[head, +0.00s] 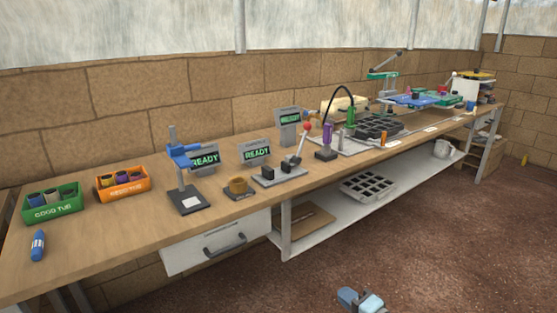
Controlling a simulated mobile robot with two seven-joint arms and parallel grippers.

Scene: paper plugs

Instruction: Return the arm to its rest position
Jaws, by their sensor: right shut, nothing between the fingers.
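My right gripper (360,301) shows at the bottom edge of the head view, right of centre. It is low over the brown floor, in front of the bench and apart from it. It is shut with nothing in it. Only a small blue-grey and dark part of it shows; the rest of the arm is cut off by the frame. My left gripper is not in view.
A long wooden bench (110,249) runs along the brick wall, with a green tub (53,208), an orange tub (123,190), a blue press (182,149) and several devices on it. A drawer (200,256) and a lower shelf (335,224) are below. The floor (460,240) in front is clear.

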